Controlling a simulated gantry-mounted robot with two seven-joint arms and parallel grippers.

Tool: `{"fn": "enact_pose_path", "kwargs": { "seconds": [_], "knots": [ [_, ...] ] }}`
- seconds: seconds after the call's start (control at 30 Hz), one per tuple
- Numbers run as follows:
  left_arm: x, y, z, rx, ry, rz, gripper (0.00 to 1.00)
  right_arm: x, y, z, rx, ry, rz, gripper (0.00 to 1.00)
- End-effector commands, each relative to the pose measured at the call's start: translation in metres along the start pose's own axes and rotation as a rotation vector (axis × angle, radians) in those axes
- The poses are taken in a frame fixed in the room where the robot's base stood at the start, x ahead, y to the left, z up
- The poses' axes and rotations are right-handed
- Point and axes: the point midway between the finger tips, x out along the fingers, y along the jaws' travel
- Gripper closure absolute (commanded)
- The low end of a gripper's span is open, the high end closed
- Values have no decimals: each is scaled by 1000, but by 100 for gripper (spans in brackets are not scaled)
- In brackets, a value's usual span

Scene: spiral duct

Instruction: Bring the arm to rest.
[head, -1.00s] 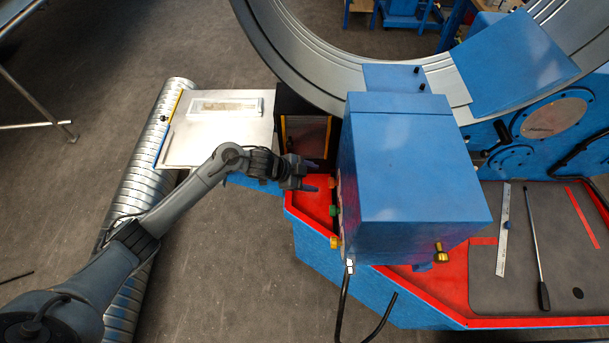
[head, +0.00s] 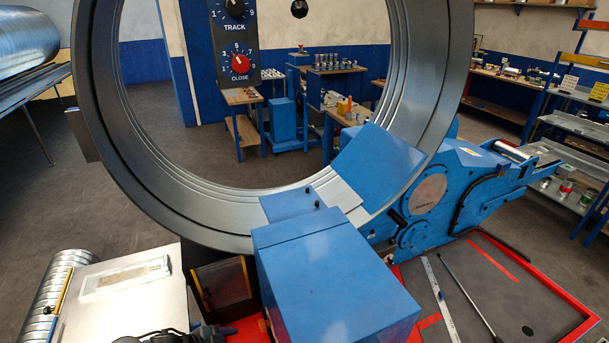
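My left gripper (head: 216,331) shows only as a dark sliver at the bottom edge of the head view. It is beside the left side of the blue control box (head: 332,290), near the red machine top. Most of it and of its arm is cut off by the frame, so its opening cannot be made out. My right gripper is not in view.
A large grey ring (head: 105,150) stands behind the box, with a panel of TRACK and CLOSE knobs (head: 236,45) seen through it. A pale metal plate (head: 115,315) and a spiral duct (head: 45,310) lie at lower left. A ruler (head: 440,298) and rod (head: 466,292) lie at right.

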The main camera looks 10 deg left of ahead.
Motion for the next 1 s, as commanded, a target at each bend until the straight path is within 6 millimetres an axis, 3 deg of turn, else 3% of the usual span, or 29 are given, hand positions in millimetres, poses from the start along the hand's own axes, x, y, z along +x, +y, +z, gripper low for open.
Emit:
{"fn": "enact_pose_path", "kwargs": {
  "seconds": [0.1, 0.17, 0.2, 0.3, 0.4, 0.47, 0.57, 0.7, 0.8, 0.9, 1.0],
  "knots": [
    [17, 62, 14, -64, 1, 85, 38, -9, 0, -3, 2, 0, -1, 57],
    [24, 102, 12, -100, 23, 129, 38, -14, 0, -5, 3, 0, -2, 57],
    [27, 130, 4, -131, 46, 146, 38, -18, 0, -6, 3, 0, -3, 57],
    [26, 184, -18, -213, 74, 131, 38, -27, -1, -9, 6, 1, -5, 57],
    [12, 214, -38, -309, 53, 52, 38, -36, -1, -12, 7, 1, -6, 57],
    [-4, 223, -46, -384, 13, -18, 38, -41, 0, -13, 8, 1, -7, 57],
    [-49, 224, -51, -538, -100, -154, 38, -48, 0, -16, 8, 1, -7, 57],
    [-115, 211, -41, -733, -272, -292, 38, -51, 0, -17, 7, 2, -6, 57],
    [-151, 200, -38, -823, -354, -343, 38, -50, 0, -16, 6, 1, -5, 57],
    [-173, 202, -32, -876, -429, -348, 38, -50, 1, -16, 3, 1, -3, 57],
    [-182, 209, -25, -907, -495, -328, 38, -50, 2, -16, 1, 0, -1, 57]
  ]
}}
